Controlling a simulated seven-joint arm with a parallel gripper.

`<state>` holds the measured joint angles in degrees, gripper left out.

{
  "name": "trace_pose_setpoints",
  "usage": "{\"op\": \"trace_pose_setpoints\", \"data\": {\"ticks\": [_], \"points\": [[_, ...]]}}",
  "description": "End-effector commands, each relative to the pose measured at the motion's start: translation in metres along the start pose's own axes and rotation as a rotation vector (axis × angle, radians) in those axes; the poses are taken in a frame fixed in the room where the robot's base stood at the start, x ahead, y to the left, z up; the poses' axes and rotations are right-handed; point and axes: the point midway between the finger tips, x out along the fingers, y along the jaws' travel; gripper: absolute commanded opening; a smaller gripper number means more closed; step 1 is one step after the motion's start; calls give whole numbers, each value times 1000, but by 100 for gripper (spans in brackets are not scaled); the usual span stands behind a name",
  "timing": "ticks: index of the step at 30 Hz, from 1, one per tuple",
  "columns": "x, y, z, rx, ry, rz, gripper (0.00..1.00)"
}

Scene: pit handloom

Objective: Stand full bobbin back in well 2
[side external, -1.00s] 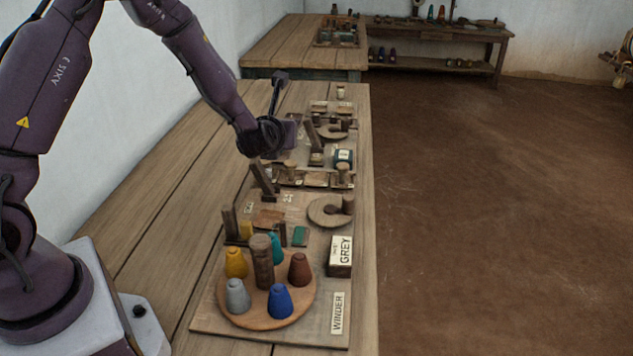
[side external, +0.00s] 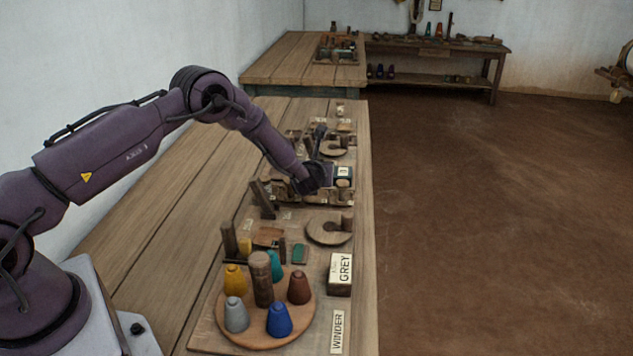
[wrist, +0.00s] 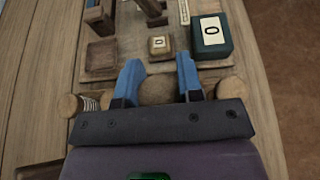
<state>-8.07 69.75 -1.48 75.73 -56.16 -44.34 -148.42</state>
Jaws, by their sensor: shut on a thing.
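My gripper (wrist: 158,64) has its two blue fingers on either side of a tan rounded thing (wrist: 157,90), apparently the bobbin, and is shut on it. The palm covers its near side. In the side view my gripper (side external: 314,178) is low at the long wooden rack (side external: 335,199), and the bobbin cannot be made out there. In the wrist view other round wooden ends show left (wrist: 69,105) and right (wrist: 230,88) of the fingers. One at the left has pale thread windings (wrist: 91,103). I cannot tell which well is number 2 or whether the bobbin is seated.
A dark green box labelled 0 (wrist: 211,37) and a small wooden block (wrist: 160,46) lie just beyond the fingers.

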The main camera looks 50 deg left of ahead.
Motion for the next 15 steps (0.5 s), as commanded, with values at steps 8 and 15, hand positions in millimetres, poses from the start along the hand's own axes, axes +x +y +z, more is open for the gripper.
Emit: {"op": "trace_pose_setpoints", "data": {"ticks": [8, 15], "points": [[16, -4, -20, 3, 1, 0, 8], [22, -4, -34, 1, -2, -1, 8]]}}
